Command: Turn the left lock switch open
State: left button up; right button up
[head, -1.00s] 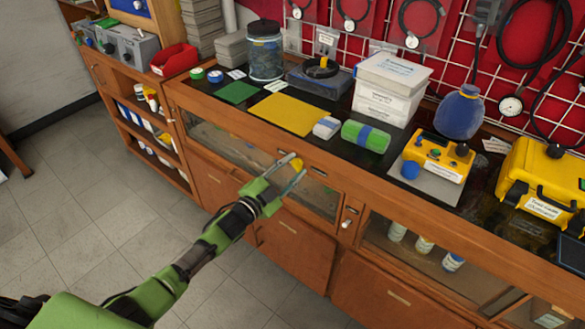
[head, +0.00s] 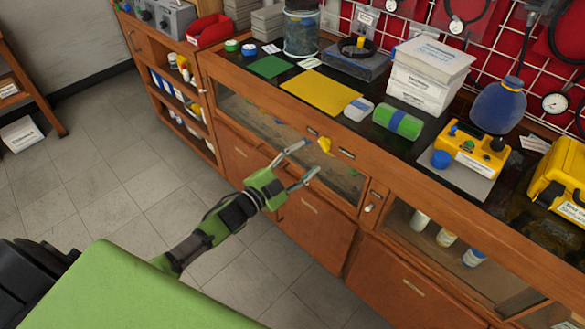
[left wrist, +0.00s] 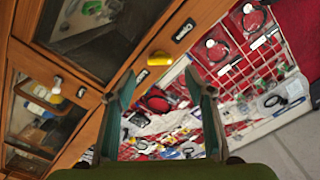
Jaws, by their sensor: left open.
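The left lock switch (head: 324,145) is a small yellow knob on the wooden front rail of the bench, above a glass door. It also shows in the left wrist view (left wrist: 160,58), just beyond and between the fingertips. My left gripper (head: 311,157) is open and empty, its two fingers spread in front of the rail. A visible gap separates the fingers from the knob in the head view. A second, whitish knob (head: 369,208) sits on the post further right. My right gripper is not in view.
The bench top holds a yellow mat (head: 320,92), a green cylinder (head: 398,122), white boxes (head: 432,75) and a yellow control box (head: 472,147). A glass door (head: 335,175) lies under the rail. The tiled floor (head: 120,150) at left is clear.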

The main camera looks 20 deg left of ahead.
pick_arm(q)
jog(key=v, duration=0.5)
dwell(0.4)
jog(key=s+a+f+n+g+y, duration=0.25)
jog(key=s+f, duration=0.35)
jog(key=f, duration=0.5)
jog(key=s+a+f+n+g+y, duration=0.1)
jog(key=s+f+n+g, duration=0.3)
jog(key=f, duration=0.8)
jog(key=s+a+f+n+g+y, duration=0.1)
jog(key=s+f+y, duration=0.1)
jog(key=s+f, duration=0.7)
jog(key=s+d+f+n+g, duration=0.1)
jog(key=s+f, duration=0.4)
jog(key=s, duration=0.5)
jog(key=s+d+f+n+g, duration=0.1)
jog(key=s+f+g, duration=0.3)
jog(key=s, duration=0.5)
jog(key=s+d+f+n+g, duration=0.1)
jog(key=s+d+f+g, duration=0.2)
jog(key=s+f, duration=0.5)
jog(key=s, duration=0.2)
jog(key=shift+s+d+f+y, duration=0.15)
jog(key=shift+s+f+y, duration=0.05)
jog(key=shift+s+y, duration=0.15)
